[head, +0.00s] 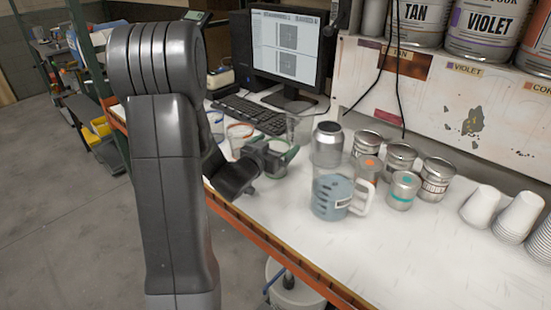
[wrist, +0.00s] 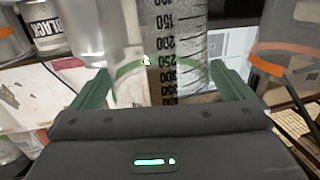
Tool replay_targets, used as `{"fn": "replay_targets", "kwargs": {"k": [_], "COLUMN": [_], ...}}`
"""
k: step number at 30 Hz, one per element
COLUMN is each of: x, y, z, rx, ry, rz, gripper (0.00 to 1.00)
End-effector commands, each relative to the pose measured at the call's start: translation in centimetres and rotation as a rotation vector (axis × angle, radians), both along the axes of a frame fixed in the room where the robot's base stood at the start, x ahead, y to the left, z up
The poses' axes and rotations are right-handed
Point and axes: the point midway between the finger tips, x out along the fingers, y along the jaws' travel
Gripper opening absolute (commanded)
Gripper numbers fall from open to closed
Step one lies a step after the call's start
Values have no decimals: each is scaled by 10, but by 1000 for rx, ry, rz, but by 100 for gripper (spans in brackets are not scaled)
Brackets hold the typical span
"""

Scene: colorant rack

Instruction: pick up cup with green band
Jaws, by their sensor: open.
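The clear cup with the green band (wrist: 128,70) stands between the two green fingers of my gripper (wrist: 165,88) in the wrist view. The fingers are open, one on each side of the cup, and I see no clear contact. Black measuring marks show at the cup; I cannot tell if they are on it or on something behind. In the head view my gripper (head: 272,150) is low over the bench at this cup (head: 278,168), which it partly hides.
A cup with an orange band (wrist: 285,62) is close on the right in the wrist view. In the head view, a blue-filled measuring jug (head: 328,198), a metal can (head: 327,145) and several small tins stand to the right. A keyboard (head: 252,113) lies behind.

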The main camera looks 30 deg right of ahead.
Motion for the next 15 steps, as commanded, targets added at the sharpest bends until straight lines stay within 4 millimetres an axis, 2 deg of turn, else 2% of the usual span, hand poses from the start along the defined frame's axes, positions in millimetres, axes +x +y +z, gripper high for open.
{"fn": "replay_targets", "kwargs": {"k": [2,9,10,15], "x": [0,0,0,0], "y": [0,0,1,1], "z": [0,0,0,0], "rx": [0,0,0,0], "ry": [0,0,0,0], "rz": [0,0,0,0], "gripper": [100,53,50,50]}}
